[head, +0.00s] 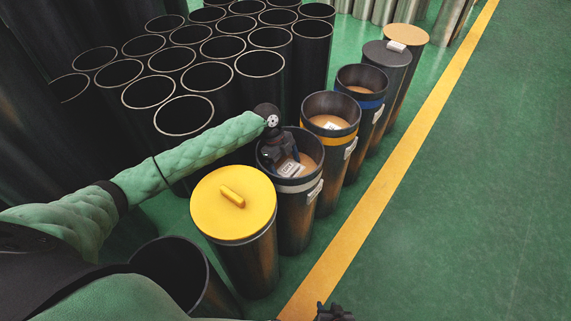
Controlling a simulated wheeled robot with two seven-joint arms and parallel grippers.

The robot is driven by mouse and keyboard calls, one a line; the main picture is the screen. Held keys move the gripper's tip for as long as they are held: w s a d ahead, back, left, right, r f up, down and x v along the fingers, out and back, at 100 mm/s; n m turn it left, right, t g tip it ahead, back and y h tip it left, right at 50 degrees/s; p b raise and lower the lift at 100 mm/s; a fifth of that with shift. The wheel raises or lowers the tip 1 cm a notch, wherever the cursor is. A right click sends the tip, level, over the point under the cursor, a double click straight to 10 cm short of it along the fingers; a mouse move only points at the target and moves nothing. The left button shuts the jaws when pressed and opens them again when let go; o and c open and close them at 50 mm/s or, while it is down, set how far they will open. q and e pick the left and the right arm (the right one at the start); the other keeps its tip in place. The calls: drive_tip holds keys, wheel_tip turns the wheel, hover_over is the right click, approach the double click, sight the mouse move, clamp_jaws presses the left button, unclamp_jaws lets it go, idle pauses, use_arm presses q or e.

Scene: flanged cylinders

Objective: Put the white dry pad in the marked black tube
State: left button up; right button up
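My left arm reaches in from the left, and its dark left gripper (283,160) points down inside the mouth of a black tube (296,222) with a pale band and a white side label. A small white pad (291,168) with dark lettering shows at the fingertips, over the tan inside of that tube. Whether the fingers are closed on it is too small to tell. My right gripper (334,312) only just shows at the bottom edge, away from the tubes, and its fingers cannot be made out.
A yellow-lidded tube (235,205) stands nearer. Beyond are a yellow-banded tube (331,145) with a white piece inside, a blue-banded tube (361,92), and dark-lidded (388,58) and tan-lidded (409,38) tubes. Open black tubes (184,115) crowd the left. Green floor (480,190) right of the yellow line is clear.

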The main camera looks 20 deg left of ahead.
use_arm(q)
drive_tip(key=shift+r, duration=0.15)
drive_tip(key=v, duration=1.2)
drive_tip(key=shift+d+r, duration=0.1)
idle(0.3)
